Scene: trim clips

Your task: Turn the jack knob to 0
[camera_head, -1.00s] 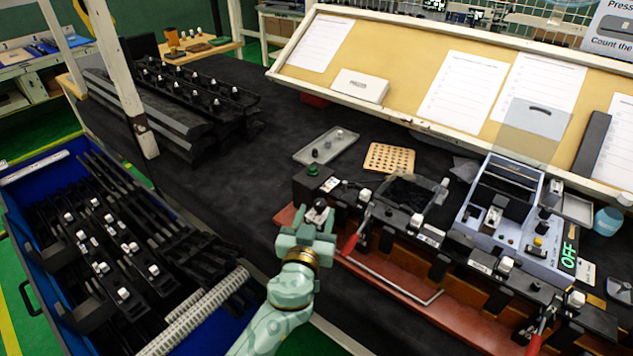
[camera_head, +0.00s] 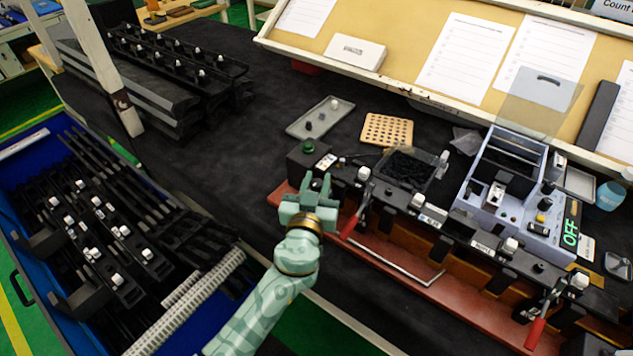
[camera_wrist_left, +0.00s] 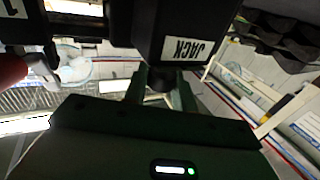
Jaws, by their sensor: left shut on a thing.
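My left gripper (camera_head: 310,192) is at the front face of a black box (camera_head: 305,157) at the left end of the red fixture. My right gripper is in neither view.
A red-handled clamp (camera_head: 355,212) stands close to the right of my left gripper. A green button (camera_head: 308,146) tops the black box. A blue bin of black trim parts (camera_head: 20,160) lies left. A grey tray (camera_head: 300,130) and a perforated wooden block (camera_head: 387,131) lie behind.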

